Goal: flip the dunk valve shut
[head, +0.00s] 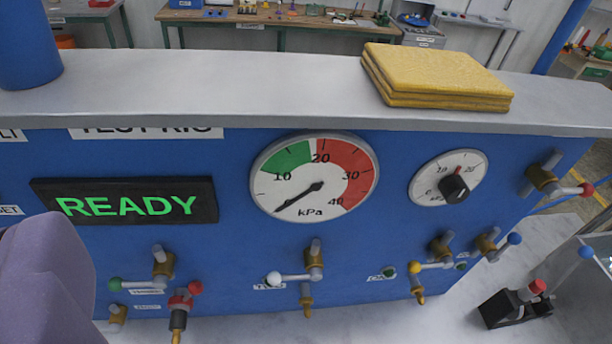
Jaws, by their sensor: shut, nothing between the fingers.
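No label that I can read names the dunk valve, so I cannot tell which valve it is. Brass valves with ball-tipped levers line the blue panel. A green-knobbed lever (115,284) and a white-knobbed lever (274,279) lie roughly level, pointing left. A red-knobbed lever (195,288) is at lower left. A yellow-knobbed lever (415,267) and a blue-knobbed lever (514,238) are at lower right. A red-knobbed lever (585,189) points right at the panel's right end. Another blue knob (586,252) is at the right edge. I cannot make out my gripper's fingertips.
The blue panel carries a green READY display (125,205), a kPa gauge (315,178) with its needle low and a black-knobbed dial (455,187). A folded yellow cloth (435,72) lies on the grey ledge (230,85). A purple-grey shape blocks the lower left. Workbenches stand behind.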

